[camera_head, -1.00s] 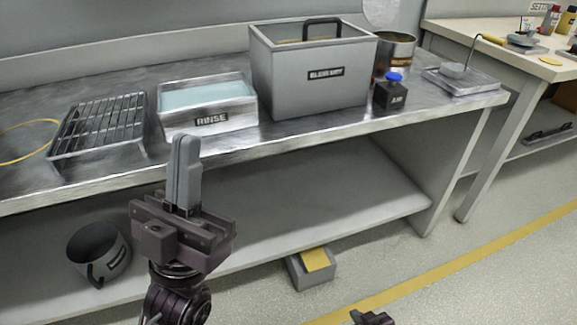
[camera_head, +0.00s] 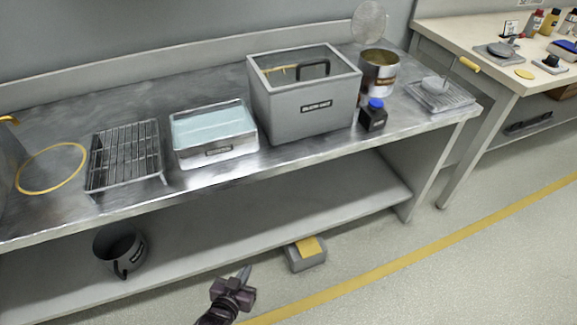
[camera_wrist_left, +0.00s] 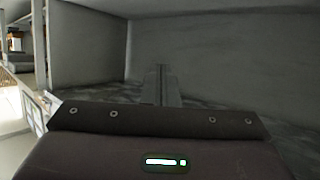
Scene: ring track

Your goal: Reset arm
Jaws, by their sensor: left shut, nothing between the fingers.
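My left gripper (camera_head: 243,275) is low in front of the bench at the bottom of the head view. Its fingers are together and hold nothing. In the left wrist view the closed fingers (camera_wrist_left: 161,84) point ahead into a grey space with plain walls. My right gripper does not show in the head view.
The steel bench (camera_head: 215,178) carries a wire rack (camera_head: 124,157), a rinse tray (camera_head: 214,132), a grey lidded box (camera_head: 305,95), a black bottle (camera_head: 373,116), a can (camera_head: 379,75) and a yellow ring (camera_head: 50,168). A small grey box (camera_head: 306,255) is near the gripper.

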